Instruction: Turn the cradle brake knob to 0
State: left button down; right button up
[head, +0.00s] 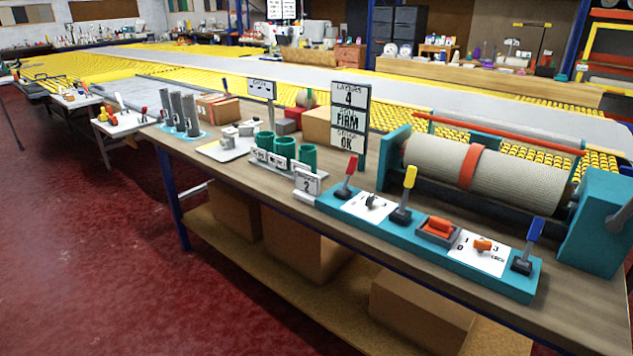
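An orange knob (483,245) sits on a white dial plate (467,262) near the right end of a teal control strip (357,212) on the workbench. The plate bears 0 at its lower left, 1 at its upper left, 3 at its upper right and what looks like LOCK at its lower right. Which mark the knob points to is too small to tell. The teal cradle (597,225) behind the strip carries a beige roll (440,165) with an orange-red band. Neither of my grippers is in view.
Red (347,178), yellow (404,193) and blue (527,246) levers stand on the strip, with a dark knob (371,201) and an orange switch (438,228) between them. A sign (350,122) reads LAYERS 4, FIRM, OK. Green cups (285,150) stand left. Red floor lies open in front.

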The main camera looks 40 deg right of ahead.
aim_at(369, 202)
jog(key=z, duration=0.25)
jog(key=i, duration=0.7)
jog(key=z, duration=0.65)
